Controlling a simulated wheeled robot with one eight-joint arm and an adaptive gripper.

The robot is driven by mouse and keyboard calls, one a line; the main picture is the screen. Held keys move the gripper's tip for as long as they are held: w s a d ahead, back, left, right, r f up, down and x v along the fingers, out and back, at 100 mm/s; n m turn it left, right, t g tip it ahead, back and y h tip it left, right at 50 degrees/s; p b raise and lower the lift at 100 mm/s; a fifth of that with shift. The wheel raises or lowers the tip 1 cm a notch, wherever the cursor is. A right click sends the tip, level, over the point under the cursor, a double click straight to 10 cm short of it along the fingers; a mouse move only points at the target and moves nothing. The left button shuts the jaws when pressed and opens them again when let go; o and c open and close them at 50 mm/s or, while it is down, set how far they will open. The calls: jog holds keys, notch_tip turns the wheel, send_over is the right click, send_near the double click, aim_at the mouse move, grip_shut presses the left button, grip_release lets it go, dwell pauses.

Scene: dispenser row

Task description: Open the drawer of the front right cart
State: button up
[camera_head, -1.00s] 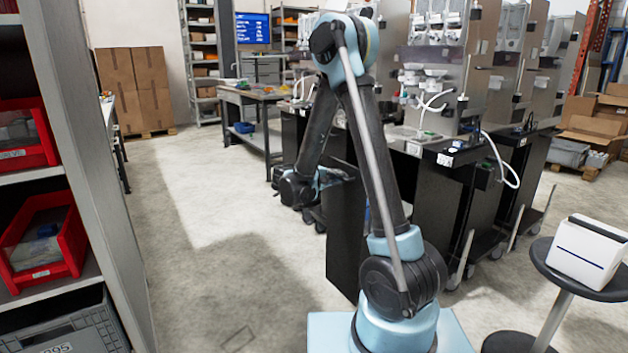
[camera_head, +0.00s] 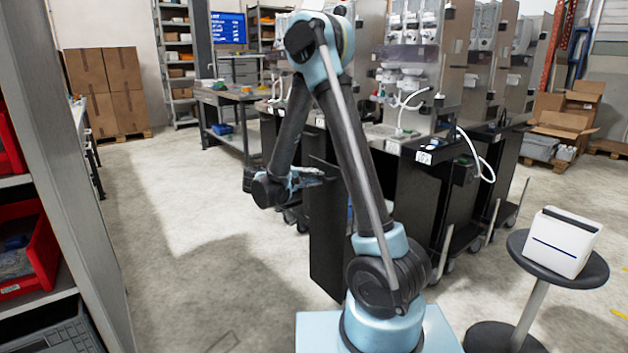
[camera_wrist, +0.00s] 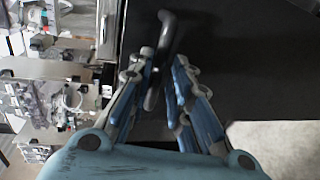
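In the wrist view a dark bar handle (camera_wrist: 168,32) stands on a black panel (camera_wrist: 235,60). My gripper (camera_wrist: 163,68) has its two blue and grey fingers on either side of the handle. The fingers are apart; the handle lies nearer the left finger, with a dark gap to the right one. In the head view my gripper (camera_head: 308,177) is at the upper part of a tall black panel (camera_head: 327,235) at the front of the cart row. The handle is too small to tell there. My arm hides part of the cart (camera_head: 408,200) behind.
Several black carts with dispensers (camera_head: 410,60) run back to the right. A round stool (camera_head: 590,275) with a white box (camera_head: 562,242) stands at the right. A shelf with red bins (camera_head: 40,250) is at the left. The floor between shelf and carts is clear.

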jog(key=v, duration=0.9)
jog(key=shift+s+a, duration=0.1)
jog(key=s+d+m+g+y, duration=0.1)
jog(key=s+d+g+y, duration=0.1)
jog(key=s+d, duration=0.35)
jog(key=s+d+g+y, duration=0.1)
jog(key=s+d+g, duration=0.1)
jog(key=d, duration=0.6)
jog(key=s+d+m+g+y, duration=0.1)
jog(key=s+d+y, duration=0.15)
jog(key=d, duration=0.35)
jog(key=s+f+m+y, duration=0.2)
jog(key=s+f+y, duration=0.1)
jog(key=s, duration=0.7)
jog(key=s+f+m+g+y, duration=0.1)
jog(key=s+f+y, duration=0.3)
jog(key=s, duration=0.6)
jog(key=shift+s+d+m+g, duration=0.3)
jog(key=shift+s+d+m, duration=0.1)
jog(key=shift+m, duration=0.4)
jog(key=shift+f+y, duration=0.15)
jog(key=shift+y, duration=0.1)
